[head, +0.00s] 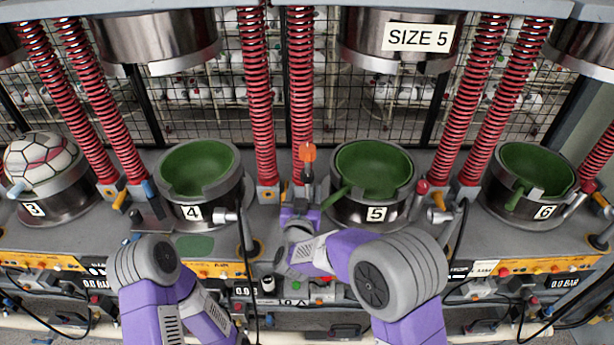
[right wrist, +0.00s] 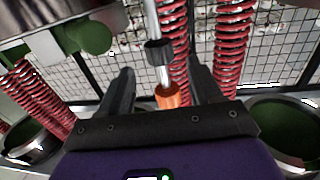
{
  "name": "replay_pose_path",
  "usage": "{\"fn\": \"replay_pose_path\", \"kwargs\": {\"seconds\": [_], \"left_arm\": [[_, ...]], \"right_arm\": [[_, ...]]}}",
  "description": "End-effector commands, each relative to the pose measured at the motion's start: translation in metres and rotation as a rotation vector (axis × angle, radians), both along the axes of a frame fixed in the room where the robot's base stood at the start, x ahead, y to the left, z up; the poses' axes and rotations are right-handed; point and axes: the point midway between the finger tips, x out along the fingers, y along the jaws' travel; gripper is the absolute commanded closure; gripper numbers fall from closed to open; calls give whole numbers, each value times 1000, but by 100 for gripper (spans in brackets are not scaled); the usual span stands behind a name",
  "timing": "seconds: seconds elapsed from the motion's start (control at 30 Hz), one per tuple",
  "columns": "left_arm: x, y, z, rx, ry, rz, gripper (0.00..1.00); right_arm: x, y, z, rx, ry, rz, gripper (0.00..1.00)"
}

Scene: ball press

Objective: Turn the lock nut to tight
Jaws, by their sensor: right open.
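My right gripper (head: 307,180) is open at the rail between cups 4 and 5, by the foot of the red springs. An orange piece (head: 308,153) shows just beyond its fingers in the head view. In the right wrist view a metal rod (right wrist: 151,18) carries a dark collar (right wrist: 159,52) above the orange piece (right wrist: 168,97). The rod's lower part lies between the two spread dark fingers, with a gap on each side. Which of these parts is the lock nut, I cannot tell.
Cup 4 (head: 243,187) and cup 5 (head: 407,188) stand left and right of the gripper. The upper press labelled SIZE 5 (head: 360,45) hangs above cup 5. Red springs (head: 302,90) rise close behind the gripper. A ball (head: 42,160) sits in cup 3.

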Motion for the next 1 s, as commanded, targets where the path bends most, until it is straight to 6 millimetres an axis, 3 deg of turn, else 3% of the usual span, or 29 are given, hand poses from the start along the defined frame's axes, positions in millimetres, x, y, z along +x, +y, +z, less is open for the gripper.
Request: {"fn": "replay_pose_path", "kwargs": {"seconds": [0.4,0.6,0.87,1.0], "left_arm": [[0,0,4,0,0,0,100],[0,0,5,0,0,0,100],[0,0,5,0,0,0,100],[0,0,5,0,0,0,100]], "right_arm": [[58,-6,1,-1,-2,-4,36],[69,-8,1,-1,-2,-4,36],[70,-8,1,-1,-2,-3,36],[70,-7,1,-1,-2,-3,57]]}}
